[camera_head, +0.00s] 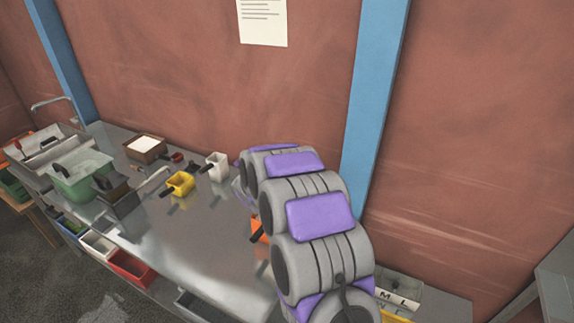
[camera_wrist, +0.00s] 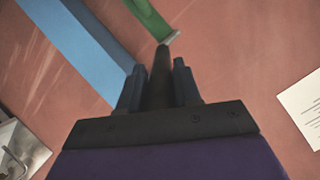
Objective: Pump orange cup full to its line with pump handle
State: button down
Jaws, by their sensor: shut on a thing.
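An orange cup (camera_head: 259,225) with a dark handle sits on the metal bench, partly covered by my arm in the head view. My gripper (camera_wrist: 157,75) shows in the wrist view, its two dark fingers on either side of an upright dark rod-like handle (camera_wrist: 162,72). It is shut on that handle. In the head view my arm hides the gripper. The cup's inside and its line are not visible.
On the bench (camera_head: 205,250) are a yellow scoop (camera_head: 181,183), a white cup (camera_head: 216,166), a brown box with white powder (camera_head: 145,147) and a green tub (camera_head: 82,178). A green strip (camera_wrist: 150,17) shows beyond the handle. A blue post (camera_head: 375,110) stands behind my arm.

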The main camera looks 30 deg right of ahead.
jog(key=shift+w+d+r+g+y+p, duration=0.15)
jog(key=shift+r+p, duration=0.2)
jog(key=shift+p, duration=0.4)
jog(key=shift+r+g+y+p, duration=0.1)
jog(key=shift+r+y+p, duration=0.2)
jog(key=shift+p, duration=0.5)
jog(key=shift+w+d+r+g+y+p, duration=0.1)
jog(key=shift+r+p, duration=0.3)
jog(key=shift+p, duration=0.35)
jog(key=c, duration=0.8)
grip_release()
jog(key=shift+c, duration=0.2)
jog(key=shift+f, duration=0.1)
jog(key=v, duration=1.7)
jog(key=shift+a, duration=0.2)
jog(key=shift+s, duration=0.15)
